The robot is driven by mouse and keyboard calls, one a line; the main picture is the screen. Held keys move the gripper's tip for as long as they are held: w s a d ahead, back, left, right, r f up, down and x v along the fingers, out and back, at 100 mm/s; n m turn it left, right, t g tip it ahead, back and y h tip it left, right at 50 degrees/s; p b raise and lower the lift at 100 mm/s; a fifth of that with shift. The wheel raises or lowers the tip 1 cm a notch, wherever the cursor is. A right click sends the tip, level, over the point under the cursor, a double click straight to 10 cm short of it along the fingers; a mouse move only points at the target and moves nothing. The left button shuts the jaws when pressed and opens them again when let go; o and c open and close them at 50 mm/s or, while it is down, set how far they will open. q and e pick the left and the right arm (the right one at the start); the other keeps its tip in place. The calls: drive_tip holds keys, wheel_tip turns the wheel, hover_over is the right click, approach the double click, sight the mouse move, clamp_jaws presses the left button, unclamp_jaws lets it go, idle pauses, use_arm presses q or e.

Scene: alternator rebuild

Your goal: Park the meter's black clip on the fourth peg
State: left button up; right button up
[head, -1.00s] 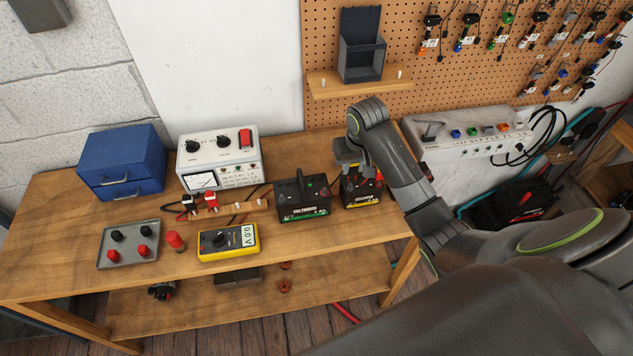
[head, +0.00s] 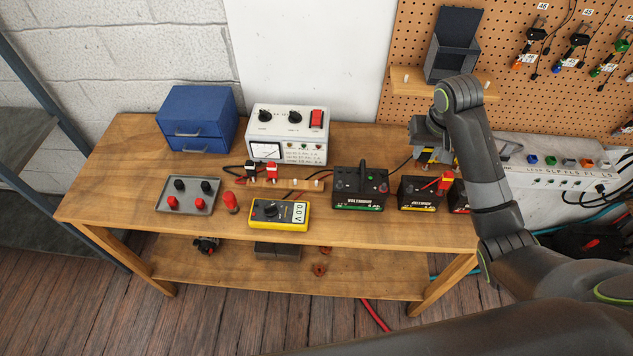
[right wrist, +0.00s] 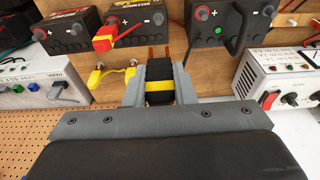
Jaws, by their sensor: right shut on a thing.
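My right gripper (right wrist: 159,85) is shut on the meter's black clip (right wrist: 159,70), which has a yellow band and copper-coloured jaws. In the head view, this gripper (head: 432,158) is above and behind the small battery at the bench's right, with the clip mostly hidden. The yellow meter (head: 279,214) lies at the front of the bench. The peg rail (head: 284,185) stands behind it, with a black clip (head: 251,171) and a red clip (head: 271,172) on its left pegs. Its right-hand peg (head: 318,184) looks bare. My left gripper is not in view.
The large battery (head: 360,189) stands between the rail and the small battery (head: 419,194). A white tester (head: 287,135), blue drawers (head: 197,120) and grey tray (head: 187,208) occupy the left.

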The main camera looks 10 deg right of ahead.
drive_tip(key=w+a+n+y, duration=0.1)
drive_tip(key=w+a+n, duration=0.3)
drive_tip(key=a, duration=0.8)
drive_tip(key=w+a+n, duration=0.2)
drive_tip(key=w+a, duration=0.5)
drive_tip(key=a, duration=0.4)
drive_tip(key=b, duration=0.6)
hover_over(316, 181)
drive_tip(key=s+x, duration=0.1)
drive_tip(key=x, duration=0.3)
drive_tip(key=s+x, duration=0.1)
drive_tip(key=x, duration=0.4)
drive_tip(key=s+x, duration=0.1)
drive_tip(key=x, duration=0.4)
drive_tip(key=shift+w+d+f, duration=0.1)
drive_tip(key=shift+d+f, duration=0.2)
drive_tip(key=shift+f, duration=0.1)
drive_tip(key=shift+s+b+x, duration=0.2)
drive_tip(key=shift+b+x, duration=0.45)
drive_tip(key=shift+x, duration=0.45)
drive_tip(key=o, duration=0.9)
drive_tip(key=shift+c, duration=0.2)
drive_tip(key=w+p+v, duration=0.1)
drive_tip(key=p+v, duration=0.6)
drive_tip(key=v, duration=0.1)
drive_tip(key=shift+w+r, duration=0.3)
drive_tip(key=shift+r, duration=0.05)
